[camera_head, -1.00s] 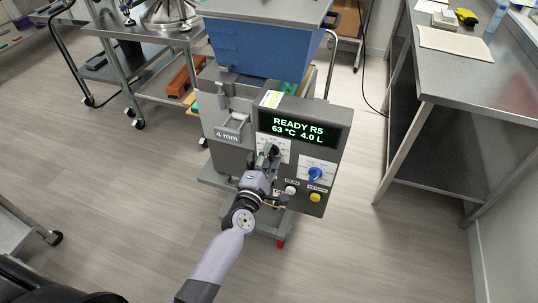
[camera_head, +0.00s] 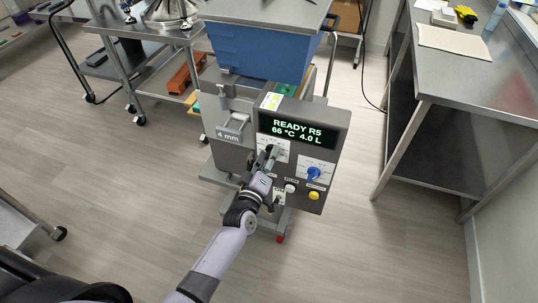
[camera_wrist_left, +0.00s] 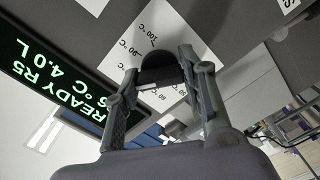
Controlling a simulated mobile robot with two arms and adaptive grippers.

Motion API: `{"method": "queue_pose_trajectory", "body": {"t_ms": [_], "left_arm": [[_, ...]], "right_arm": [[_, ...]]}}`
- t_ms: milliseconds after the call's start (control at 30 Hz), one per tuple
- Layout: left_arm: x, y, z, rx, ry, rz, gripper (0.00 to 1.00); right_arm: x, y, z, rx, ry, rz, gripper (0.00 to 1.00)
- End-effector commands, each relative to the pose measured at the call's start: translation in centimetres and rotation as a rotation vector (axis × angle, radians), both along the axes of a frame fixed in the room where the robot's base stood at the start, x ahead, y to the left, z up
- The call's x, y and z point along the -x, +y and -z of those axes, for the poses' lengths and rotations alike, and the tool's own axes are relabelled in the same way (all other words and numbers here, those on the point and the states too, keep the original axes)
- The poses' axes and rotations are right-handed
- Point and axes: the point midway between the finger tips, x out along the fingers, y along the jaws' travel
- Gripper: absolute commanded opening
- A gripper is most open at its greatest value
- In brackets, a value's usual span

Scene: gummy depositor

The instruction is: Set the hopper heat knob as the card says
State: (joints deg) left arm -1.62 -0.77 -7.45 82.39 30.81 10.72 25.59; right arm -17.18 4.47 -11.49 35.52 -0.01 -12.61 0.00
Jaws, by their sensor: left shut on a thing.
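The hopper heat knob (camera_wrist_left: 158,68) is dark and round, on a white scale plate (camera_wrist_left: 178,28) marked in °C. My left gripper (camera_head: 269,156) is at the front of the depositor, shut on this knob, with one finger on each side in the wrist view. The gripper largely hides the knob in the head view. The display (camera_head: 297,130) reads "READY R5, 66 °C 4.0 L". My right gripper is not in view.
A blue knob (camera_head: 313,173), a white button (camera_head: 290,188) and a yellow button (camera_head: 314,195) are close to the right of my gripper. A blue hopper (camera_head: 258,50) is above. A steel table (camera_head: 470,70) stands right; the floor in front is clear.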

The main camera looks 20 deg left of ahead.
Motion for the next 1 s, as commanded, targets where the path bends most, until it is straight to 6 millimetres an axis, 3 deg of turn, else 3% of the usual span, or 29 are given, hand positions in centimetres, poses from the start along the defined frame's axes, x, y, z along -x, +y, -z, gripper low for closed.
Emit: {"method": "queue_pose_trajectory", "body": {"t_ms": [300,800,833,1000], "left_arm": [[0.03,-0.03,0.1,-0.105,-0.001,0.001,0.1],[0.04,-0.03,0.14,-0.122,-0.001,0.001,0.1],[0.04,-0.03,0.14,-0.122,-0.001,0.001,0.39],[0.03,-0.02,0.11,-0.121,-0.003,0.0,0.51]], "right_arm": [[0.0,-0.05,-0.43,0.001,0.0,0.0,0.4],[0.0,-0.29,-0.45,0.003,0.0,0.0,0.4],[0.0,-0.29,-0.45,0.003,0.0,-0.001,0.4],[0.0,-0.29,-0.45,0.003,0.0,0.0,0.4]]}}
